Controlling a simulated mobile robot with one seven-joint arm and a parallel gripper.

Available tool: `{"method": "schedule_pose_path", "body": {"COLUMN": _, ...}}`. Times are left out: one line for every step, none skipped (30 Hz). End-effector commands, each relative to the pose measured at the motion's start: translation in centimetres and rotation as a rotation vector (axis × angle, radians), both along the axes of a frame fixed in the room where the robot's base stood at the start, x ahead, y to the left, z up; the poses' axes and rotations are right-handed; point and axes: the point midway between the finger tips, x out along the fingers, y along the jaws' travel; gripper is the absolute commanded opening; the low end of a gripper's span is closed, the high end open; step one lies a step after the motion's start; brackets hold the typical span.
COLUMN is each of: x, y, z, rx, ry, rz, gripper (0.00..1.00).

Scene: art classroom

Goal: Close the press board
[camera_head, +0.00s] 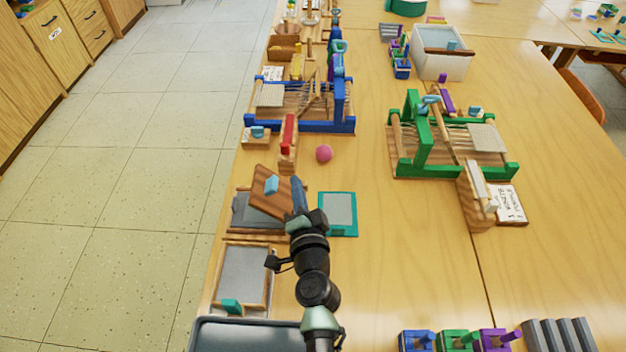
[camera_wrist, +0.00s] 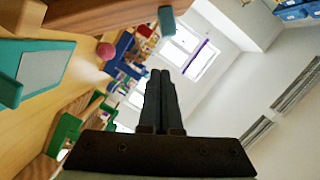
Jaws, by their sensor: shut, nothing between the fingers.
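The press board (camera_head: 268,196) is a brown wooden panel with a light-blue handle (camera_head: 271,185). It stands raised and tilted over a dark grey base (camera_head: 248,212) at the table's left edge. In the wrist view, a brown wooden panel (camera_wrist: 100,16) crosses the top left, with a blue-teal handle (camera_wrist: 166,20) at its edge. My gripper (camera_head: 297,184) is just right of the raised board, its fingers pointing away from my body. In the wrist view, my gripper (camera_wrist: 160,76) has both fingers together and empty. I cannot tell whether it touches the board.
A teal-framed grey panel (camera_head: 338,213) lies right of my gripper. A framed grey tray (camera_head: 242,274) is nearer me. A pink ball (camera_head: 324,153), a blue loom (camera_head: 343,124) and a green loom (camera_head: 416,165) stand farther off.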

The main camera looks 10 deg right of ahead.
Motion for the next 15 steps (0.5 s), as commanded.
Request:
{"method": "schedule_pose_path", "body": {"x": 0.1, "y": 0.5, "z": 0.5, "rx": -0.031, "ry": 0.007, "rz": 0.002, "gripper": 0.0}}
{"method": "schedule_pose_path", "body": {"x": 0.1, "y": 0.7, "z": 0.4, "rx": -0.047, "ry": 0.011, "rz": 0.002, "gripper": 0.0}}
{"method": "schedule_pose_path", "body": {"x": 0.2, "y": 0.9, "z": 0.3, "rx": -0.067, "ry": 0.015, "rz": 0.001, "gripper": 0.0}}
{"method": "schedule_pose_path", "body": {"x": 0.2, "y": 0.9, "z": 0.3, "rx": -0.079, "ry": 0.017, "rz": 0.001, "gripper": 0.0}}
{"method": "schedule_pose_path", "body": {"x": 0.2, "y": 1.1, "z": 0.3, "rx": -0.089, "ry": 0.019, "rz": -0.001, "gripper": 0.0}}
{"method": "schedule_pose_path", "body": {"x": 0.3, "y": 1.2, "z": 0.2, "rx": -0.103, "ry": 0.022, "rz": 0.001, "gripper": 0.0}}
{"method": "schedule_pose_path", "body": {"x": 0.3, "y": 1.4, "z": 0.2, "rx": -0.113, "ry": 0.024, "rz": 0.0, "gripper": 0.0}}
{"method": "schedule_pose_path", "body": {"x": 0.3, "y": 1.5, "z": 0.2, "rx": -0.123, "ry": 0.025, "rz": 0.0, "gripper": 0.0}}
{"method": "schedule_pose_path", "body": {"x": 0.4, "y": 1.5, "z": 0.2, "rx": -0.136, "ry": 0.027, "rz": -0.001, "gripper": 0.0}}
{"method": "schedule_pose_path", "body": {"x": 0.4, "y": 1.6, "z": 0.1, "rx": -0.145, "ry": 0.029, "rz": 0.0, "gripper": 0.0}}
{"method": "schedule_pose_path", "body": {"x": 0.4, "y": 1.8, "z": 0.1, "rx": -0.154, "ry": 0.032, "rz": -0.001, "gripper": 0.0}}
{"method": "schedule_pose_path", "body": {"x": 0.4, "y": 1.8, "z": 0.0, "rx": -0.165, "ry": 0.034, "rz": -0.001, "gripper": 0.0}}
{"method": "schedule_pose_path", "body": {"x": 0.4, "y": 1.8, "z": 0.0, "rx": -0.173, "ry": 0.036, "rz": -0.003, "gripper": 0.0}}
{"method": "schedule_pose_path", "body": {"x": 0.5, "y": 1.9, "z": 0.0, "rx": -0.18, "ry": 0.037, "rz": -0.003, "gripper": 0.0}}
{"method": "schedule_pose_path", "body": {"x": 0.5, "y": 2.0, "z": 0.0, "rx": -0.189, "ry": 0.039, "rz": -0.003, "gripper": 0.0}}
